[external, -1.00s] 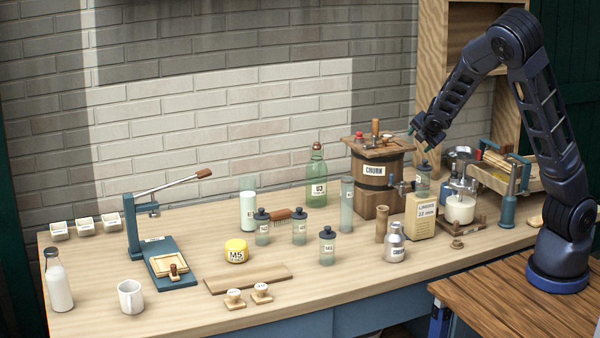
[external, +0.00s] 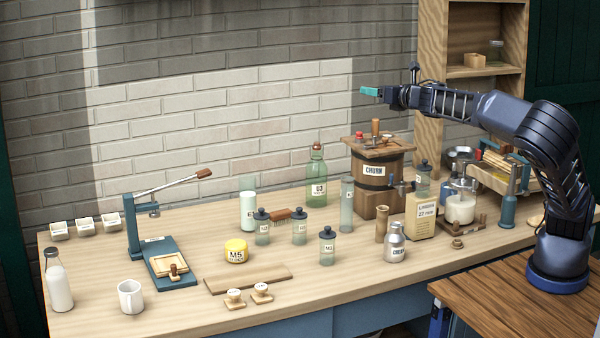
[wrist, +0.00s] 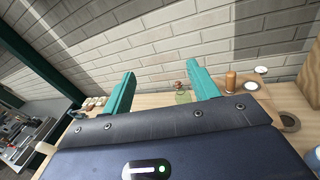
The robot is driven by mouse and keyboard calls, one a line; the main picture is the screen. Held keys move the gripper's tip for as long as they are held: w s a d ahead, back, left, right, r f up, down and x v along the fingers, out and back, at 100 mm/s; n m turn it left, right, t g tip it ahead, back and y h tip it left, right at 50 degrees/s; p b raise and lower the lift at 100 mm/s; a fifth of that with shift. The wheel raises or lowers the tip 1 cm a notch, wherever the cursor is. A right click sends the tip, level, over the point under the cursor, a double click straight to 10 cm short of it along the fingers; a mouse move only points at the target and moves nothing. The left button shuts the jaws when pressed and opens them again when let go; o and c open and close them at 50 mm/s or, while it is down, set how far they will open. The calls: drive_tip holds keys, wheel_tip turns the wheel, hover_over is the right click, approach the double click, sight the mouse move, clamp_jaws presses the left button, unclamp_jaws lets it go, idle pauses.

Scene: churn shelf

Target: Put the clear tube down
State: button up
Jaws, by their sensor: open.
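A tall clear tube (external: 346,206) stands upright on the workbench, just left of the wooden churn (external: 374,195). My gripper (external: 370,91) is raised well above the bench, over the churn's left side and higher than its lid, pointing left. In the wrist view its two teal fingers (wrist: 160,75) are spread apart with nothing between them. The gripper is apart from the tube. I cannot make out the tube in the wrist view.
A green bottle (external: 317,182) stands behind and left of the tube; it also shows in the wrist view (wrist: 183,96). Dark-capped jars (external: 299,228) stand in front. A white-filled glass (external: 248,211) is farther left. A plank (external: 248,280) lies near clear bench at the front.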

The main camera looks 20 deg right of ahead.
drive_tip(key=s+a+r+n+y, duration=0.2)
drive_tip(key=s+a+r+n, duration=0.1)
drive_tip(key=s+a+r, duration=0.15)
hover_over(347, 205)
drive_tip(key=w, duration=0.4)
wheel_tip(347, 205, down, 32)
drive_tip(key=shift+s+f, duration=0.2)
drive_tip(key=shift+f, duration=0.05)
clamp_jaws()
drive_tip(key=shift+r, duration=0.1)
